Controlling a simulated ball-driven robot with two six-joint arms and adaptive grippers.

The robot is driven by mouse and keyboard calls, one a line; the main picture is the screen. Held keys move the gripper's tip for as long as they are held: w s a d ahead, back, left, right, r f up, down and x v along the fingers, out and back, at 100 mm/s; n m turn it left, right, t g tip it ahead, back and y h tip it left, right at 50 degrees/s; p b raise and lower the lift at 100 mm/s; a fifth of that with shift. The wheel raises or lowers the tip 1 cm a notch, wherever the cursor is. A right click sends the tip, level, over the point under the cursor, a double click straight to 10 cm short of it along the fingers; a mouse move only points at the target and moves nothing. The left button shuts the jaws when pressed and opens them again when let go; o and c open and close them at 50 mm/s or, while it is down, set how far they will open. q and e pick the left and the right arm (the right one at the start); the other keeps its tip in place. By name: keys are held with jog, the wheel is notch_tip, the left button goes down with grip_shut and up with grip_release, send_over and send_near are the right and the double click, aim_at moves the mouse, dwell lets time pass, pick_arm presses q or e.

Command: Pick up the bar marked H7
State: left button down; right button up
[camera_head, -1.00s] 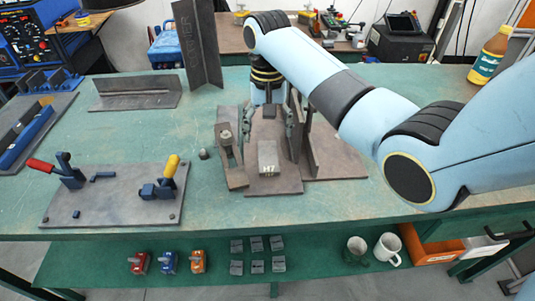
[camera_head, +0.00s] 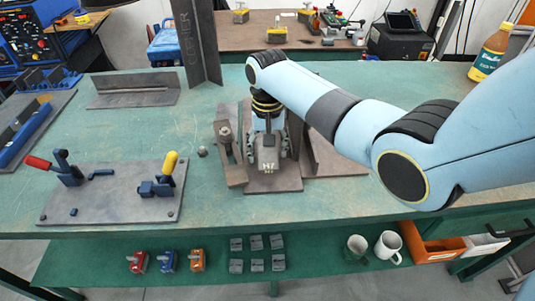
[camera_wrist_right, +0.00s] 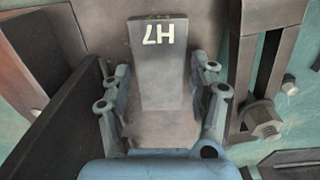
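The bar marked H7 (camera_head: 268,166) is a grey block on a brown steel plate (camera_head: 275,186) in the middle of the green table. In the right wrist view the bar (camera_wrist_right: 160,70) shows its white mark near its far end. My right gripper (camera_head: 268,152) is down over the plate, with its fingers on either side of the bar. In the right wrist view the gripper (camera_wrist_right: 160,85) is open, with small gaps between the fingers and the bar. My left gripper is in no view.
A clamp with a bolt (camera_head: 228,150) stands close left of the bar, and an upright angle plate (camera_head: 318,150) stands close right. A fixture plate with toggle clamps (camera_head: 110,205) lies at the left. The table front beyond the plate is clear.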

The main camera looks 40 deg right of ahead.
grip_shut()
jog(key=shift+r, duration=0.1)
